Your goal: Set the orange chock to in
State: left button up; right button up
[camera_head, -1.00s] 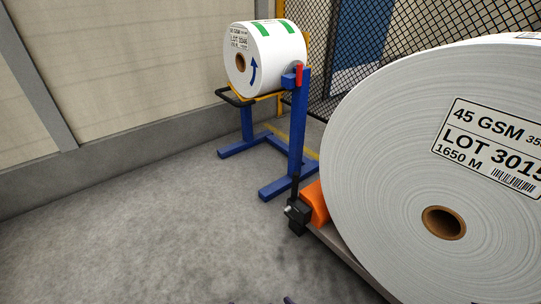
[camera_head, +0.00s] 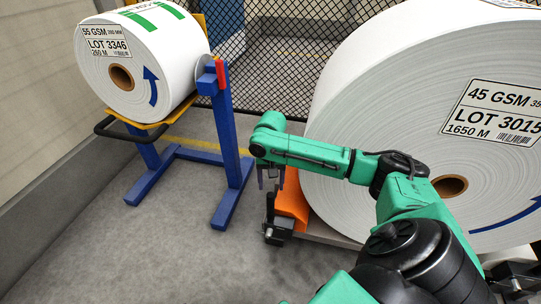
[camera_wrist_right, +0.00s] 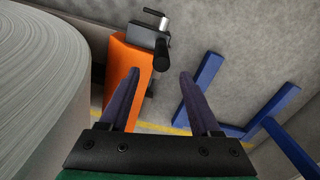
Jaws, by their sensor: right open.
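The orange chock (camera_head: 291,203) sits against the lower edge of the large paper roll (camera_head: 400,110), at its near left end. It also shows in the right wrist view (camera_wrist_right: 122,75). A black block with an upright handle (camera_head: 272,218) is fixed at the chock's end; in the wrist view the black fitting (camera_wrist_right: 150,42) has a metal lever on top. My right gripper (camera_head: 270,182) points down just above and beside the handle. Its fingers (camera_wrist_right: 160,76) are open and empty, with the handle a little beyond their tips. I cannot tell the chock's setting. My left gripper is out of view.
A blue stand (camera_head: 228,130) carrying a smaller roll (camera_head: 150,65) is at the left. The large roll rests on a low grey platform (camera_head: 335,238) close to my right arm. A mesh fence (camera_head: 285,60) stands behind. The floor at front left is clear.

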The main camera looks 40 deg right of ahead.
aim_at(271, 204)
notch_tip(271, 204, down, 11)
jog(key=b, duration=0.4)
jog(key=shift+f+b, duration=0.2)
jog(key=shift+b, duration=0.2)
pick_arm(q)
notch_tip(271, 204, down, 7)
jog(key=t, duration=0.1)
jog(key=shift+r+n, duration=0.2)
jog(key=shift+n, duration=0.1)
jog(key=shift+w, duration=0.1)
pick_arm(e)
grip_shut()
